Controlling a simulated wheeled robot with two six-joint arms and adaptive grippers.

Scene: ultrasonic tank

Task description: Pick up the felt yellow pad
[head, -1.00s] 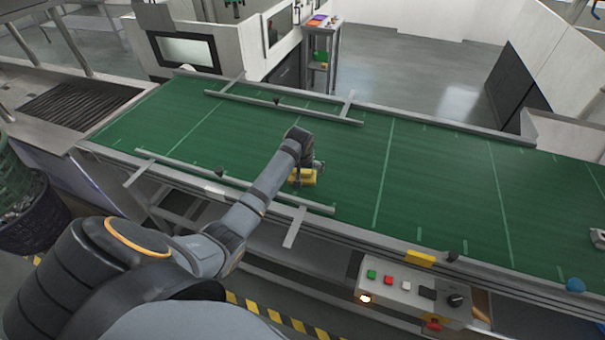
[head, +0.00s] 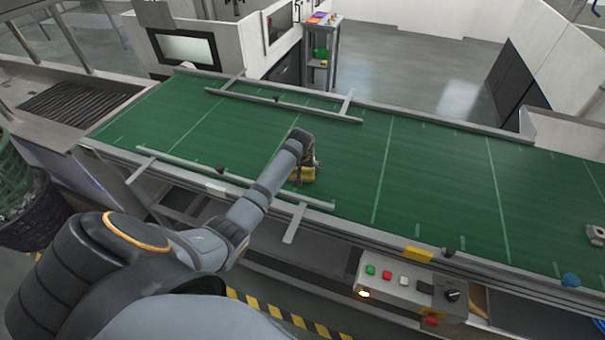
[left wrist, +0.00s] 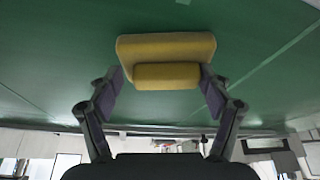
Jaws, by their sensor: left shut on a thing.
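The yellow felt pad (head: 302,174) is at my left gripper on the green conveyor belt, partly hidden by the gripper in the head view. In the left wrist view the pad (left wrist: 166,52) shows as a wide yellow block with a narrower raised part between the fingers. My left gripper (left wrist: 160,90) is shut on the pad, with one finger pad at each side of the narrow part. In the head view the left gripper (head: 308,165) points down at the belt. Whether the pad touches the belt cannot be told. My right gripper is not in view.
A control box (head: 410,284) with buttons sits at the near edge.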

